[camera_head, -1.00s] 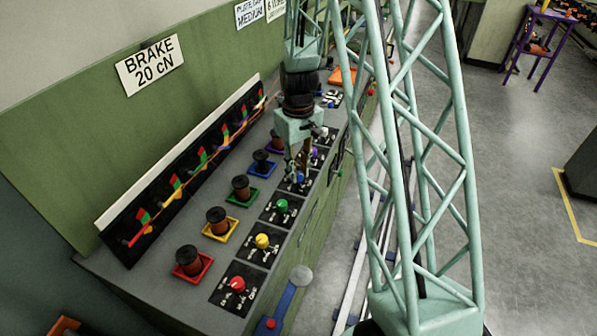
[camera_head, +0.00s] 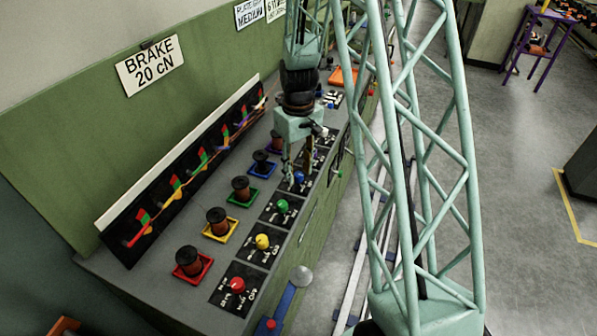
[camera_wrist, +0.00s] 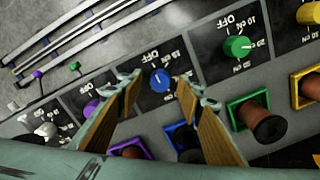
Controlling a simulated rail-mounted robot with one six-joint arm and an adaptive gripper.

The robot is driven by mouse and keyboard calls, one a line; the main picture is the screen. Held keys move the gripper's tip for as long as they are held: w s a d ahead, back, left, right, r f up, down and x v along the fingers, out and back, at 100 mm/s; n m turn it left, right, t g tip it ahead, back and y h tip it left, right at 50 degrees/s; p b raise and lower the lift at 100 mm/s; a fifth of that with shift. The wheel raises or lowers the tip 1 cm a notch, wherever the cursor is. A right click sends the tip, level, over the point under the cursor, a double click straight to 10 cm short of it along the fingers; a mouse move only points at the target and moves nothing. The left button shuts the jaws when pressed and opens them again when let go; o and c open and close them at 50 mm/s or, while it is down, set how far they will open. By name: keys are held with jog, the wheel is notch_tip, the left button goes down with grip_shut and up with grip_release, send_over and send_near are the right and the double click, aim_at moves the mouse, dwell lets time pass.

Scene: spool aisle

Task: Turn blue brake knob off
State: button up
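The blue brake knob (camera_head: 299,177) sits on its black dial plate on the green-sided bench, partly behind my gripper in the head view. In the wrist view the blue knob (camera_wrist: 160,80) shows clearly, with "OFF" lettering on the plate above it and a white mark on the knob. My gripper (camera_wrist: 157,84) is open, one finger on each side of the knob with gaps between. In the head view my gripper (camera_head: 298,178) hangs over the blue dial plate. Whether the fingertips are down at knob height cannot be told.
A green knob (camera_wrist: 237,46) lies to the right and a purple knob (camera_wrist: 91,108) to the left in the wrist view. Spools on coloured trays, such as the green tray (camera_head: 243,199), line the bench behind the knobs. Yellow (camera_head: 262,241) and red (camera_head: 238,285) knobs are nearer.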

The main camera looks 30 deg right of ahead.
notch_tip(320, 180, up, 11)
dwell(0.8)
jog(key=shift+r, duration=0.15)
dwell(0.5)
notch_tip(320, 180, up, 12)
jog(key=t, duration=0.1)
send_over(298, 174)
jog(key=s+a, duration=0.6)
jog(key=s, duration=0.1)
jog(key=s+a+r+t, duration=0.1)
jog(key=s+a+r, duration=0.4)
jog(key=s+r, duration=0.3)
jog(key=s+a+r, duration=0.2)
jog(key=s, duration=0.5)
jog(key=s+a+r+t, duration=0.1)
jog(key=s+a+r, duration=0.1)
jog(key=s, duration=0.4)
jog(key=s+a+r+t, duration=0.1)
jog(key=s+a+r, duration=0.1)
jog(key=s, duration=0.5)
jog(key=shift+s+a+r+m, duration=0.25)
jog(key=shift+s+r+m, duration=0.1)
jog(key=shift+r+m, duration=0.05)
